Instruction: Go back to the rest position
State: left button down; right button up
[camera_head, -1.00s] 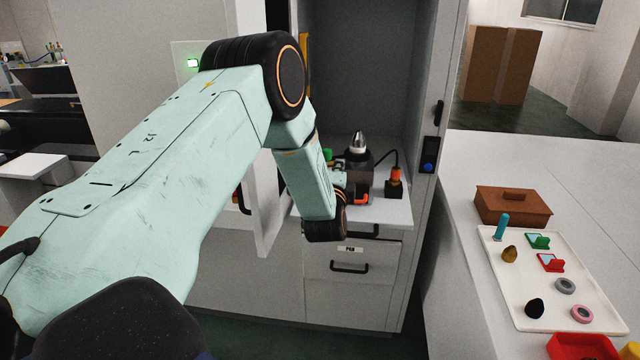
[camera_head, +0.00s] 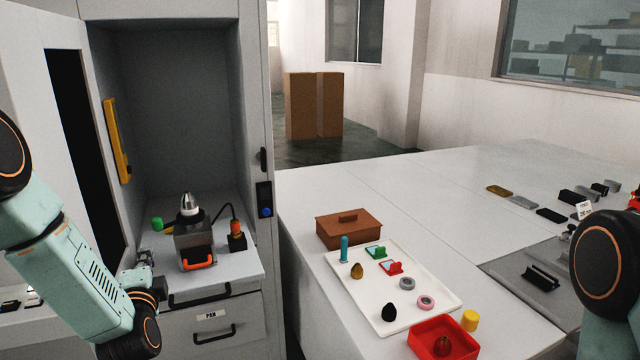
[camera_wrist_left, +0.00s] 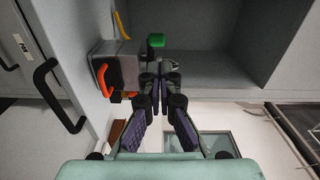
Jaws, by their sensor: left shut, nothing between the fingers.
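My pale green left arm enters from the left in the head view, and its gripper (camera_head: 146,262) shows small and dark at the left side of the cabinet shelf. In the left wrist view the fingers (camera_wrist_left: 160,82) are together with nothing between them. A grey device with a metal tip and an orange handle (camera_head: 194,236) stands on the shelf. It also shows in the left wrist view (camera_wrist_left: 124,72), beside and beyond the fingers.
The cabinet door (camera_head: 38,80) stands open on the left. A drawer with a black handle (camera_head: 213,334) is below the shelf. On the right table are a brown box (camera_head: 349,229), a white tray (camera_head: 372,300) with small parts, a red bin (camera_head: 419,347) and a yellow cylinder (camera_head: 470,320).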

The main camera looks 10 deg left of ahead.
pick_arm(q)
jog(key=s+d+f+n+g+h+b, duration=0.2)
jog(key=s+d+f+n, duration=0.15)
jog(key=f, duration=0.35)
jog(key=s+d+f+n+g+h+b, duration=0.1)
jog(key=s+d+f+n+g+h, duration=0.15)
jog(key=d+f+n, duration=0.4)
jog(key=s+d+f+n+g+h+b, duration=0.1)
jog(key=s+d+f+g+h+b, duration=0.2)
jog(key=f, duration=0.5)
jog(key=s+d+f+g+b, duration=0.2)
jog(key=s+d+f+b, duration=0.1)
jog(key=s+f, duration=0.5)
jog(key=s+d+f+g+h+b, duration=0.1)
jog(key=s+d+f+g+b, duration=0.2)
jog(key=s, duration=0.8)
jog(key=s+d+f+n+g+b, duration=0.1)
jog(key=s+d+f+g+b, duration=0.2)
jog(key=s+f+b, duration=0.4)
jog(key=s+f, duration=0.3)
jog(key=f, duration=0.2)
jog(key=shift+d+f, duration=0.15)
jog(key=shift+f, duration=0.2)
jog(key=shift+h, duration=0.25)
jog(key=shift+s, duration=0.1)
